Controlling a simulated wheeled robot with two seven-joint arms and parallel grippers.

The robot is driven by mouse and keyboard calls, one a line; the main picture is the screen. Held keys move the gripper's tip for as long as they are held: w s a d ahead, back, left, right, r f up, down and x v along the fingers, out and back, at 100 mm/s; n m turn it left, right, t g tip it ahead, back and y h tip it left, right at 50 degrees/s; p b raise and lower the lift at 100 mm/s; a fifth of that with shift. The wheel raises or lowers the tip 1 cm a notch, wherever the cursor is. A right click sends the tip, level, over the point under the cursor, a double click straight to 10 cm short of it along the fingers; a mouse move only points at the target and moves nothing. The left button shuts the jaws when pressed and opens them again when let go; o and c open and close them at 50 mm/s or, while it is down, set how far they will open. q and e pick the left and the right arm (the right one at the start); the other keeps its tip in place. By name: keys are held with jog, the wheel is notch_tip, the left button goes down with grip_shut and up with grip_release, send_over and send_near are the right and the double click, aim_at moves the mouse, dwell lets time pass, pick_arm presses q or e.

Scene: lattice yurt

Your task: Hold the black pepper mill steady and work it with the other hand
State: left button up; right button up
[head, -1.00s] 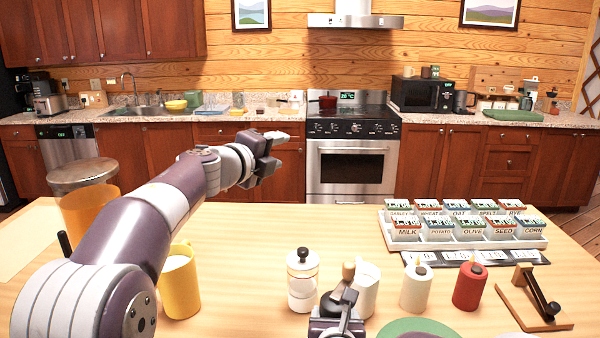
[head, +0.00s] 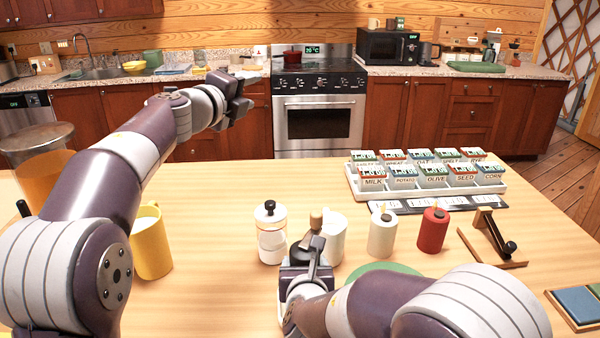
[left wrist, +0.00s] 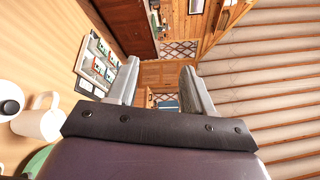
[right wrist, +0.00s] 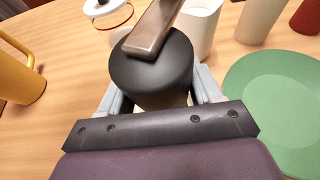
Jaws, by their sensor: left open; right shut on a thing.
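The black pepper mill (head: 299,251) stands on the table with a metal crank arm on top and a wooden knob (head: 316,218) at the crank's end. In the right wrist view its black body (right wrist: 155,82) sits between the fingers of my right gripper (right wrist: 157,98), which is shut on it. In the head view my right gripper (head: 298,264) hides its lower part. My left gripper (head: 238,103) is open and empty, raised high above the table's far edge, well away from the mill. In the left wrist view its fingers are apart with nothing between them.
A white mill with a black knob (head: 271,236) stands left of the black mill. A white mug (head: 334,240), white bottle (head: 382,234) and red bottle (head: 433,230) stand to its right. A green plate (right wrist: 280,98) lies close by. A yellow mug (head: 151,245) stands near my left arm.

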pick_arm(q)
jog(key=a+f+n+g, duration=0.1)
jog(key=a+f+g, duration=0.15)
jog(key=f, duration=0.55)
jog(key=n+g+h, duration=0.7)
jog(key=n+h, duration=0.3)
jog(key=n, duration=0.1)
send_near(316, 212)
jog(key=x, duration=0.8)
jog(key=shift+w+d+f, duration=0.1)
jog(key=shift+d+f, duration=0.3)
jog(key=shift+w+d, duration=0.3)
jog(key=shift+d, duration=0.25)
jog(key=c, duration=0.9)
jog(key=m+g, duration=0.1)
jog(key=g, duration=0.1)
jog(key=d+m+g, duration=0.1)
jog(key=g, duration=0.1)
jog(key=s+m+g+h, duration=0.1)
jog(key=m+g, duration=0.1)
jog(key=shift+d, duration=0.25)
jog(key=shift+c, duration=0.2)
jog(key=shift+s+m+g, duration=0.15)
jog(key=shift+m+g, duration=0.15)
jog(key=shift+g, duration=0.15)
